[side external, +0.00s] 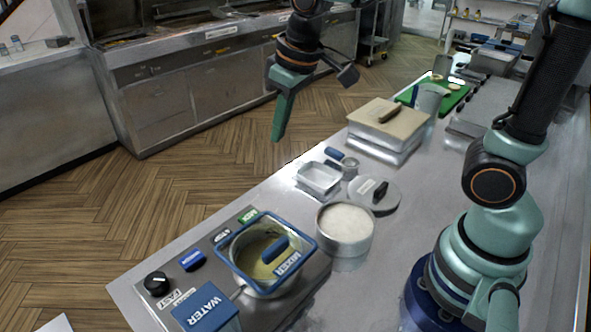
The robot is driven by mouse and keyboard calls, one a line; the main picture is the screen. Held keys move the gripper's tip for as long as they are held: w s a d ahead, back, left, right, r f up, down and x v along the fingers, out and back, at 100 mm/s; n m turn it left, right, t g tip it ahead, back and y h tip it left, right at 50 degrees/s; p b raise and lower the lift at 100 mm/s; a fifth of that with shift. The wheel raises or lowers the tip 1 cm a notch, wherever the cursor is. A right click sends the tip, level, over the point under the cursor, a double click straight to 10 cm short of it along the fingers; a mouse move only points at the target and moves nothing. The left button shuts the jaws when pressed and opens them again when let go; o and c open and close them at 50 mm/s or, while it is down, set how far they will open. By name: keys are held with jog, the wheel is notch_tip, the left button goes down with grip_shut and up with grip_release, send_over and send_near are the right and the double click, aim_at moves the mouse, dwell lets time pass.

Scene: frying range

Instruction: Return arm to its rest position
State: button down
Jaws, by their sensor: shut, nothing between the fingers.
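My gripper (277,138) hangs at the upper middle of the side external view, its green fingers pointing down. It is shut and empty, and it appears in front of the wooden floor beyond the table's far edge. My arm rises from its base at the lower right and passes out of the top of the picture. The gripper is apart from everything on the table.
The steel table (215,228) carries a mixer (258,289), a blue WATER container (207,308), a round white-filled tub (345,229), a grey lid (374,194), a clear tray (319,179), a wooden-lidded box (388,117) and a green board (452,98). Steel counters (200,100) stand behind.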

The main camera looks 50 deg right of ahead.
jog(key=s+d+r+m+t, duration=0.1)
jog(key=s+d+m+t, duration=0.1)
jog(key=s+d, duration=0.5)
jog(key=shift+s+r+m+t+h, duration=0.25)
jog(key=shift+m+t+h, duration=0.05)
